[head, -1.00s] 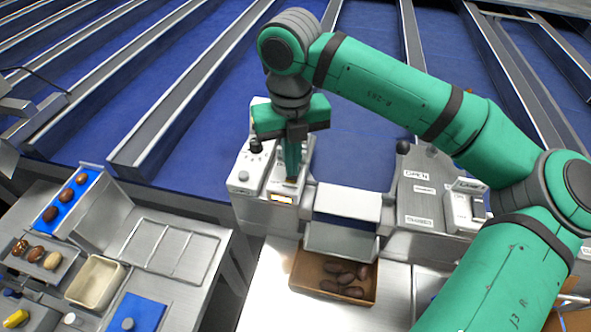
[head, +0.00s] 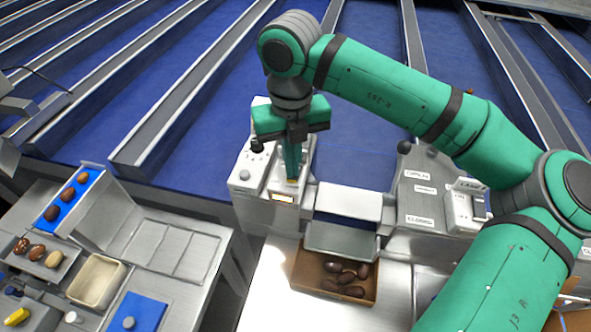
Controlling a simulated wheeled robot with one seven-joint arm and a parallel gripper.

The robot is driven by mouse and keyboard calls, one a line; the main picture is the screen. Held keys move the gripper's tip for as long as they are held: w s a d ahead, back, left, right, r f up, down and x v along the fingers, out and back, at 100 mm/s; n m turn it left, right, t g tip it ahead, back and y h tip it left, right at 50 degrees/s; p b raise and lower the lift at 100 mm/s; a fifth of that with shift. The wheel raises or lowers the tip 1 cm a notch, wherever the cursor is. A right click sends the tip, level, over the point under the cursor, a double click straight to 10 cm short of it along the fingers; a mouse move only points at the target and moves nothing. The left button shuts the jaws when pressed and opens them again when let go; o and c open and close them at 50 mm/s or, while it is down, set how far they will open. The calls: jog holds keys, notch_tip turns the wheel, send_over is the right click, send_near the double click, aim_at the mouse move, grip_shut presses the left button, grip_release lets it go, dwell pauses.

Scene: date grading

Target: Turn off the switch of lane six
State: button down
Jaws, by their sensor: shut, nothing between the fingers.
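A pale control box (head: 250,208) stands at the head of a blue lane, left of the chute. It has a dark knob (head: 256,146), a grey round button (head: 244,175) and a small lit label (head: 283,198) on its front. My gripper (head: 292,178) points down with its fingers shut and empty. Its tips are at the top of the box, just above the lit label. The fingers cover what lies under them, so I cannot tell the switch's position or whether they touch it. The lane number is not readable.
A brown box (head: 297,274) of dates sits below the metal chute (head: 340,238). A lever unit (head: 425,190) marked OPEN and CLOSED stands to the right, beside another switch box (head: 460,212). A sorting bench (head: 190,285) with trays and dates is at left.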

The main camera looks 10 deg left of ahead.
jog(key=shift+w+f, duration=0.25)
jog(key=shift+f, duration=0.15)
jog(key=shift+s+d+f, duration=0.1)
jog(key=shift+d+f, duration=0.05)
jog(key=shift+d, duration=0.15)
jog(key=shift+s+a, duration=0.1)
jog(key=shift+a, duration=0.3)
jog(key=shift+d+r, duration=0.15)
jog(key=shift+r, duration=0.95)
jog(key=shift+d+r, duration=0.1)
jog(key=shift+r, duration=1)
jog(key=shift+a+r, duration=0.1)
jog(key=shift+r, duration=1.1)
